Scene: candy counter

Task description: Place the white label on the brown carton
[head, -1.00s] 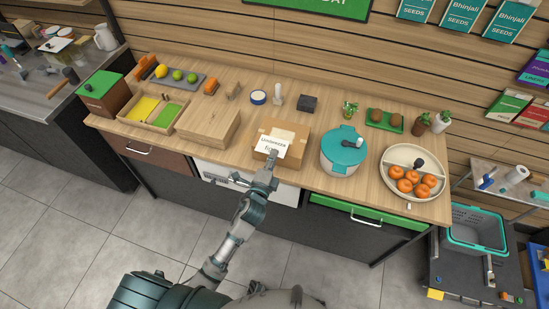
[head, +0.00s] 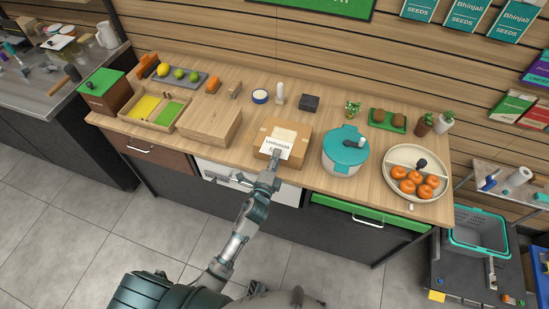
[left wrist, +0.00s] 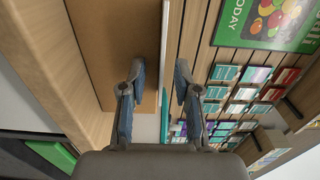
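The brown carton (head: 294,128) sits on the wooden counter, its front facing me. The white label (head: 275,147) bears dark print and overlaps the carton's top front in the head view. My left gripper (head: 275,156) is at the label's near edge. In the left wrist view the label (left wrist: 165,55) shows edge-on as a thin white strip along the carton's (left wrist: 115,40) upper edge. The left fingers (left wrist: 160,72) stand apart on either side of the strip, with visible gaps. Whether the label rests fully on the carton is unclear. My right gripper is not in view.
A teal-lidded white pot (head: 345,155) stands close right of the carton. A wooden box (head: 210,127) is to its left. A divided plate (head: 416,155) with oranges is at right.

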